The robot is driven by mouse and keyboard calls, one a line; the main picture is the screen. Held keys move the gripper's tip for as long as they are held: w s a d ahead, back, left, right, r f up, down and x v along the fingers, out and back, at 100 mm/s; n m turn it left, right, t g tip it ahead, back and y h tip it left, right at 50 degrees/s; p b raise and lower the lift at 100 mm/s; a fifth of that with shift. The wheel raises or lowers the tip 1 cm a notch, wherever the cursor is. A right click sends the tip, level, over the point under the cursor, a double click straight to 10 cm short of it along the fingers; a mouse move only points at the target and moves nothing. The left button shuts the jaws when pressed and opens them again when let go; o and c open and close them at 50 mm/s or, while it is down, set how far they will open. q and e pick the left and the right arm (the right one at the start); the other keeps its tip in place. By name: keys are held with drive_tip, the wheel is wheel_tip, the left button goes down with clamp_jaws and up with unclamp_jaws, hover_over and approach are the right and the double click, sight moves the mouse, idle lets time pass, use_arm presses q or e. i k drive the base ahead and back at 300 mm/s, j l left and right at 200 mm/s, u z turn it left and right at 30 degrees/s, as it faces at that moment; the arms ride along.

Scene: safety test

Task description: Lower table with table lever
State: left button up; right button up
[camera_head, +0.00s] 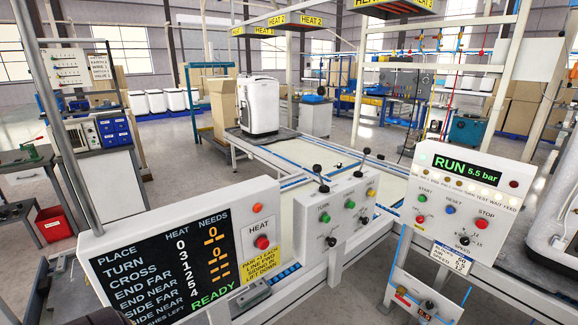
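A white control box (337,212) stands in the middle, with coloured buttons and black-knobbed levers on it. One lever (321,178) stands at its top left and another (362,163) at its top right. A black knob (331,241) sits low on its front face. The labels are too small to tell which is the table lever. A long table with a pale top and blue edge strips (283,158) runs behind the box. A dark rounded part at the bottom left edge may be my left arm; no gripper fingers show.
A display panel (180,255) reading "READY" stands front left. A second panel (466,200) reading "RUN 5.5 bar" stands right, above a lower box with a black knob (429,305). A white machine (258,105) stands at the table's far end. Open floor lies left.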

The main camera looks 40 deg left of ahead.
sight(317, 169)
drive_tip(key=u, duration=1)
drive_tip(key=k+l, duration=0.1)
drive_tip(key=k, duration=0.3)
